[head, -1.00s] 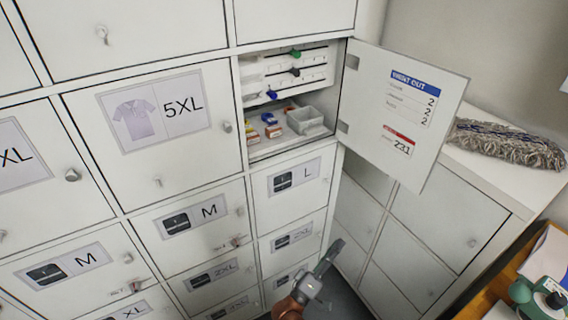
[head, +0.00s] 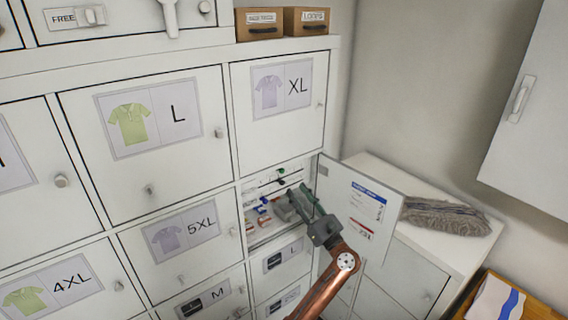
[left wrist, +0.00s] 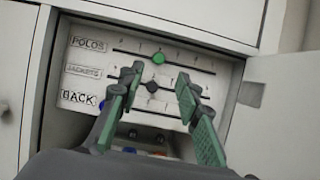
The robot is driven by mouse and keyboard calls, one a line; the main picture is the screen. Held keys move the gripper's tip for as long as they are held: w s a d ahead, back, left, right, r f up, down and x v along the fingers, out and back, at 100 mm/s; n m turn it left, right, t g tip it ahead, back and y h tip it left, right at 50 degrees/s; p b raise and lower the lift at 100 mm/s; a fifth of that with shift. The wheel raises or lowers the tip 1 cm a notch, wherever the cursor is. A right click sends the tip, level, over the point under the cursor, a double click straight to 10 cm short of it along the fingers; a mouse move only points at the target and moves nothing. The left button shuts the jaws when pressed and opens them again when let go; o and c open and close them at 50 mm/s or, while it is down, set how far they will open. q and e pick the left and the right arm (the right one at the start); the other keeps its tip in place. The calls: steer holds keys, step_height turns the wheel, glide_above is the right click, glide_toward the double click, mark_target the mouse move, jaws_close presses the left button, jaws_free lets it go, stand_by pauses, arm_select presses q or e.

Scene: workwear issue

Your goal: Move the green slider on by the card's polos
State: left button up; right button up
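The green slider (left wrist: 158,58) sits on the top rail, beside the POLOS label (left wrist: 88,43), a little left of the rail's middle. It also shows in the head view (head: 281,171). The black slider (left wrist: 152,87) is on the JACKETS rail below; a blue one (left wrist: 102,105) shows partly by the BACK label. My left gripper (left wrist: 160,74) is open and empty in front of the panel, its fingertips below the green slider, apart from it. In the head view, my left gripper (head: 296,188) reaches into the open locker. The card (head: 366,208) is on its door; its figures are too small to read. My right gripper is out of view.
The open locker door (head: 389,181) stands to the right of my left gripper. Small coloured boxes (head: 263,217) and a grey bin (head: 284,211) lie on the locker floor. A mop head (head: 445,216) lies on the low cabinet at the right.

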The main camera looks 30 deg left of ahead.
mark_target(283, 172)
arm_select(q)
steer(key=p+x, duration=0.2)
steer(key=x, duration=0.4)
steer(key=shift+a+r, duration=0.25)
steer(key=shift+r, duration=0.1)
steer(key=shift+w+a+r+p, duration=0.15)
steer(key=shift+w+a+p, duration=0.2)
steer(key=shift+a, duration=0.3)
steer(key=shift+c, duration=0.3)
jaws_close()
